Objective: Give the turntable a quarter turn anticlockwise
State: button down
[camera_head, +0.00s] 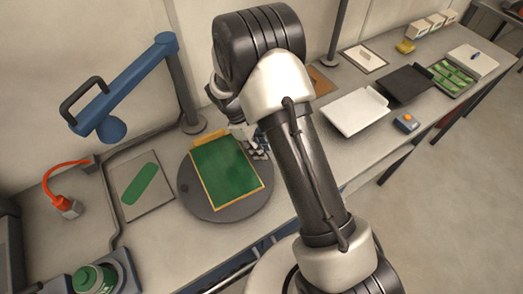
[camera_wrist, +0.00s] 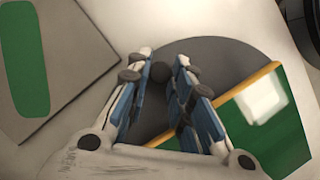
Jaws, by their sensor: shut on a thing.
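The turntable (camera_head: 232,209) is a dark grey round disc on the bench. A green board with an orange-yellow frame (camera_head: 225,170) lies on it, set at an angle. A small dark round spot (camera_head: 184,188) shows near the disc's left edge. My gripper (camera_head: 252,141) is low at the disc's far right side, partly hidden by my arm. In the wrist view, my gripper (camera_wrist: 158,80) has its fingers on either side of a dark round knob (camera_wrist: 160,72) near the turntable's rim (camera_wrist: 225,52). It is shut on this knob. The board (camera_wrist: 268,125) is beside the right finger.
A grey mat with a green oval (camera_head: 140,185) lies left of the turntable. A blue arm on a post (camera_head: 125,85) stands behind it. White (camera_head: 355,110) and black (camera_head: 405,84) trays are at right.

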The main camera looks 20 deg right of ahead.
jog(key=shift+w+a+n, duration=0.1)
jog(key=shift+w+n, duration=0.2)
jog(key=shift+w, duration=0.15)
dwell(0.4)
jog(key=c, duration=1.4)
grip_release()
jog(key=v, duration=1.2)
jog(key=shift+a, duration=0.1)
jog(key=shift+s+r, duration=0.1)
jog(key=shift+s, duration=0.15)
